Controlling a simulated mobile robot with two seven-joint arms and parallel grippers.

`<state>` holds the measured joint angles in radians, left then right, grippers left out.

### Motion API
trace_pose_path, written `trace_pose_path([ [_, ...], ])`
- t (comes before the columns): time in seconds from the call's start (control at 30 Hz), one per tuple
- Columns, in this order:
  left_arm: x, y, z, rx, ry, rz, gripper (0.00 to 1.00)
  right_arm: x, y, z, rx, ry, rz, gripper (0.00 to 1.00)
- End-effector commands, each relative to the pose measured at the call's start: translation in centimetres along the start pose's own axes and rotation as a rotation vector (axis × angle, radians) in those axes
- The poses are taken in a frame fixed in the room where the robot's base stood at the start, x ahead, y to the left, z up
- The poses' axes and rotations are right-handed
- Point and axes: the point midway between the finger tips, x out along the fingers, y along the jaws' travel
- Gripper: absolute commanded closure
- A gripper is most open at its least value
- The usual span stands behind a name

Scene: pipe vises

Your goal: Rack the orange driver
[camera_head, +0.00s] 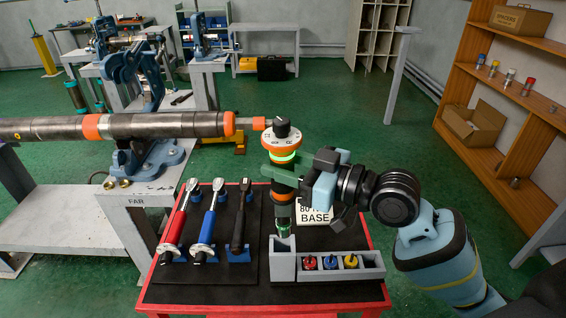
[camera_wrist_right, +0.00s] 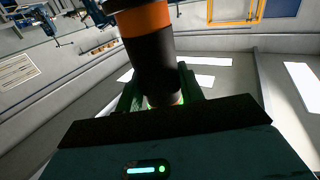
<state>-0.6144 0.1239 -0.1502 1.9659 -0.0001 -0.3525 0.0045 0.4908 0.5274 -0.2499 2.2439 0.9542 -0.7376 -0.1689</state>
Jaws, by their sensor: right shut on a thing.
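The orange driver (camera_head: 282,158) stands upright above the red-edged table, with a black knob on a white dial, a glowing green ring and a dark lower body. My right gripper (camera_head: 284,181) is shut around the driver's body from the right. The driver's lower end is at the mouth of the tall grey holder (camera_head: 283,265); I cannot tell how far it is inside. In the right wrist view the black and orange body of the driver (camera_wrist_right: 150,50) rises between the fingers, and a green glow shows there. My left gripper is not in view.
The grey rack (camera_head: 372,264) holds red, blue and yellow-topped pieces. A white label (camera_head: 316,214) lies behind the rack.

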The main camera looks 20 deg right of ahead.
Motion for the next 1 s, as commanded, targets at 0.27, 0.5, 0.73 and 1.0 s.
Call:
trace_pose_path([
  [0.27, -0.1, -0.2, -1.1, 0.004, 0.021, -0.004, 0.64, -0.1, 0.0, -0.7, 0.022, 0.010, -0.003, 1.00],
  [0.5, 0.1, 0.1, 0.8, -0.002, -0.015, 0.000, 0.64, 0.0, 0.0, 1.6, 0.031, 0.003, -0.003, 1.00],
  [0.73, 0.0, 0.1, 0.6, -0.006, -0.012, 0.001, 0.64, 0.0, -0.1, 1.7, 0.028, 0.008, -0.003, 1.00],
  [1.0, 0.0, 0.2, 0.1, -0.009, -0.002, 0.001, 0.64, 0.0, -0.1, 1.6, 0.027, 0.009, -0.003, 1.00],
])
